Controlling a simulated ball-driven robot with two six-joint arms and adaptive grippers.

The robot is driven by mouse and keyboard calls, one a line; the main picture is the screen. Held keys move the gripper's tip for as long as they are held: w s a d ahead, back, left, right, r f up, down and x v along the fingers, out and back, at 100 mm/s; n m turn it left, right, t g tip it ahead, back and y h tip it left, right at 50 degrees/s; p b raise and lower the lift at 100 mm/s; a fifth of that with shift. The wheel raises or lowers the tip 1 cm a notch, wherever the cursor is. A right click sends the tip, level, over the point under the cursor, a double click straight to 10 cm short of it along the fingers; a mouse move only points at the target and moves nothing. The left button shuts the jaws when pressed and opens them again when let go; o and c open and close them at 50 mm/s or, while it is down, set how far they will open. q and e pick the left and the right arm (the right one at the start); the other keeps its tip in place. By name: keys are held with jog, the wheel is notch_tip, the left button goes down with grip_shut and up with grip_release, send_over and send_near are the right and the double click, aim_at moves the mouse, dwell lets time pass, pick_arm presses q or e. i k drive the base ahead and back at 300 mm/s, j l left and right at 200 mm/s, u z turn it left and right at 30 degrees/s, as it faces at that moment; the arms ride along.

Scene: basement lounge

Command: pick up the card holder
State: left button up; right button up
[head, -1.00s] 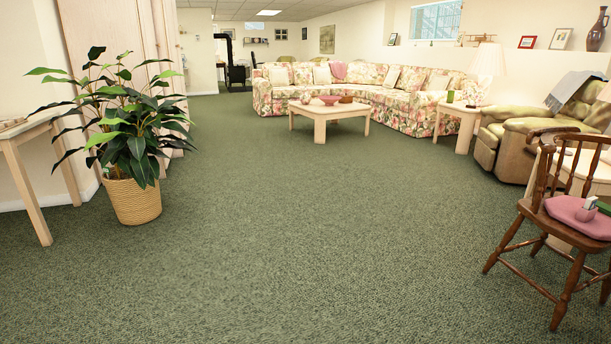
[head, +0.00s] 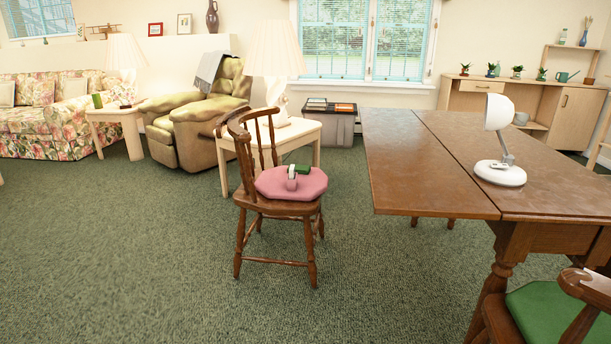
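A small grey-and-white object (head: 292,178) sits on the pink seat cushion (head: 277,190) of a wooden chair (head: 246,165), near the middle of the head view. A small dark green object (head: 302,169) shows right beside it, also over the cushion. One of these may be the card holder; they are too small to tell which. Neither of my grippers is in view.
A wooden drop-leaf table (head: 425,160) with a white lamp (head: 500,140) stands right of the chair. A green-cushioned chair (head: 550,315) is at the front right. A side table (head: 295,135) stands behind the chair. Open carpet (head: 120,260) lies in front and left.

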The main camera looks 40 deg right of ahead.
aim_at(291, 185)
jog(key=i+l+z, duration=0.1)
jog(key=i+z, duration=0.3)
jog(key=i, duration=0.15)
jog(key=i+z, duration=0.4)
jog(key=i, duration=0.1)
